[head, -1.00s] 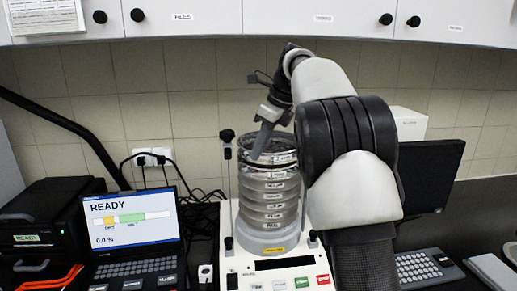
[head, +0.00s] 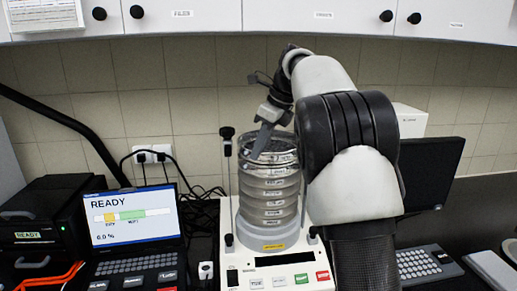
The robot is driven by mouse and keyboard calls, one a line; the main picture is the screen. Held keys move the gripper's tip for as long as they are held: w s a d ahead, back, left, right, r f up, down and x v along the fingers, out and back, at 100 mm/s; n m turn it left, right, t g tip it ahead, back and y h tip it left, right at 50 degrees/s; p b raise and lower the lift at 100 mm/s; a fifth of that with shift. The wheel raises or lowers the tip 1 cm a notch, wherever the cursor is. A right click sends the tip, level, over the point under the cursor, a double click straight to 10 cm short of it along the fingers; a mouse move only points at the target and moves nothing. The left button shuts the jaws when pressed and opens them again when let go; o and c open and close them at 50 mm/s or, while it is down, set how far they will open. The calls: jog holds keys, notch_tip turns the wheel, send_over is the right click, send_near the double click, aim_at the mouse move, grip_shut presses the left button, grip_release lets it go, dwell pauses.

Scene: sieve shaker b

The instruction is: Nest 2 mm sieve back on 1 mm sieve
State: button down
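A column of several round, clear-grey sieves stands upright on the shaker (head: 243,262). Their labels are too small to read, so I cannot tell by label which is the 2 mm sieve and which the 1 mm sieve (head: 272,183). The topmost sieve (head: 285,158) sits in line with the column, with no clear gap under it. My gripper (head: 256,152) points down at the near left of its rim, with the fingertips overlapping the rim. I see the fingers edge-on, so their opening and any grip on the rim are hidden.
A thin rod with a black knob (head: 227,133) stands close left of the column. A laptop (head: 131,225) showing READY is at left. A monitor (head: 432,172) and keyboard (head: 418,264) are at right, behind my arm. Wall cupboards (head: 210,20) hang above.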

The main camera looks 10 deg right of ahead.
jog(key=shift+f, duration=0.1)
dwell(0.3)
jog(key=c, duration=1.9)
grip_release()
jog(key=shift+f, duration=0.1)
jog(key=shift+r, duration=3.55)
